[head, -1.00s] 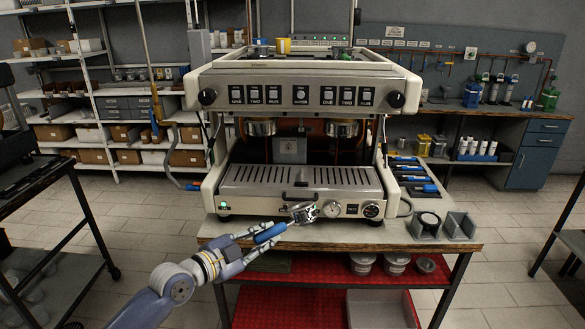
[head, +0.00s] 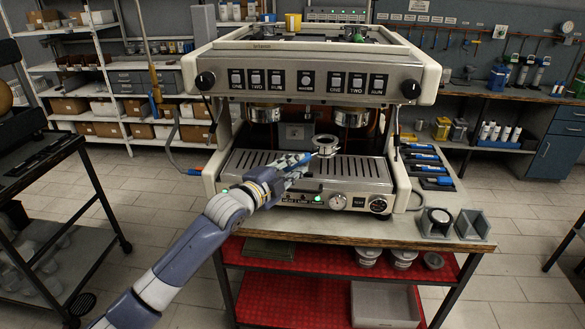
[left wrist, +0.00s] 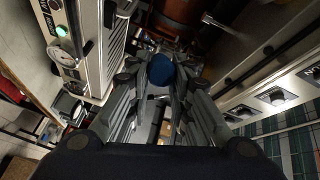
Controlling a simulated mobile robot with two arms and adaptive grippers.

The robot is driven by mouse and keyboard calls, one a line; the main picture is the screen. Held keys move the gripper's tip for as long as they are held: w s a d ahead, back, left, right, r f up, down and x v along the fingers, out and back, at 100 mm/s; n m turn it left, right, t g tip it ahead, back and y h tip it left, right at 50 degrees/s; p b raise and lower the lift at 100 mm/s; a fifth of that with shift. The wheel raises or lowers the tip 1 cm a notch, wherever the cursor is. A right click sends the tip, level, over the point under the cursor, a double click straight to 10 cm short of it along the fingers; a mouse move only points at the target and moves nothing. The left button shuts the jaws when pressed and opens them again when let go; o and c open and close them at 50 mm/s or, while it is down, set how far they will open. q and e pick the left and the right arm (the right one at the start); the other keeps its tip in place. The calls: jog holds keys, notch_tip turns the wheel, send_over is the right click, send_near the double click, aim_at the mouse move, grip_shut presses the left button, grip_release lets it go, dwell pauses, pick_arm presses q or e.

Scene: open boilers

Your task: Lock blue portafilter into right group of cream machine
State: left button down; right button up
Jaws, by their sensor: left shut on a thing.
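The cream machine (head: 310,75) stands on the bench, with a left group (head: 263,114) and a right group (head: 352,117) under its front panel. My left gripper (head: 288,170) is shut on the blue handle of the portafilter (head: 326,144). The metal basket points right and away from me, over the drip tray (head: 310,175), below and left of the right group and apart from it. In the left wrist view the blue handle end (left wrist: 160,70) shows between the fingers; the basket is hidden there. My right gripper is not in view.
Several blue-handled tools (head: 425,165) lie on a dark mat right of the machine. A round tamper-like piece (head: 438,218) and grey holders (head: 472,224) stand at the bench's front right. A dark cart (head: 45,165) stands at the left.

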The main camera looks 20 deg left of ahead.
aim_at(320, 146)
pick_arm(q)
jog(key=shift+w+d+r+b, duration=0.15)
jog(key=shift+w+d, duration=0.15)
jog(key=shift+w, duration=0.15)
jog(key=shift+w+d+f+b, duration=0.15)
jog(key=shift+w+d, duration=0.1)
jog(key=shift+w, duration=0.2)
jog(key=x, duration=0.1)
jog(key=b+x, duration=0.1)
jog(key=shift+w+d+r, duration=0.1)
jog(key=shift+w+d, duration=0.15)
jog(key=shift+d, duration=0.1)
jog(key=shift+w+d, duration=0.1)
jog(key=shift+w, duration=0.15)
jog(key=shift+w+d, duration=0.15)
jog(key=shift+w, duration=0.2)
jog(key=shift+w+d+b, duration=0.3)
jog(key=shift+w+b, duration=0.15)
jog(key=shift+w, duration=0.15)
jog(key=shift+w+d+b, duration=0.3)
jog(key=shift+w+b, duration=0.1)
jog(key=shift+w, duration=0.15)
jog(key=shift+w+d+b, duration=0.3)
jog(key=shift+w, duration=0.25)
jog(key=shift+w+r+p, duration=0.1)
jog(key=shift+r+p, duration=0.85)
jog(key=shift+r, duration=0.15)
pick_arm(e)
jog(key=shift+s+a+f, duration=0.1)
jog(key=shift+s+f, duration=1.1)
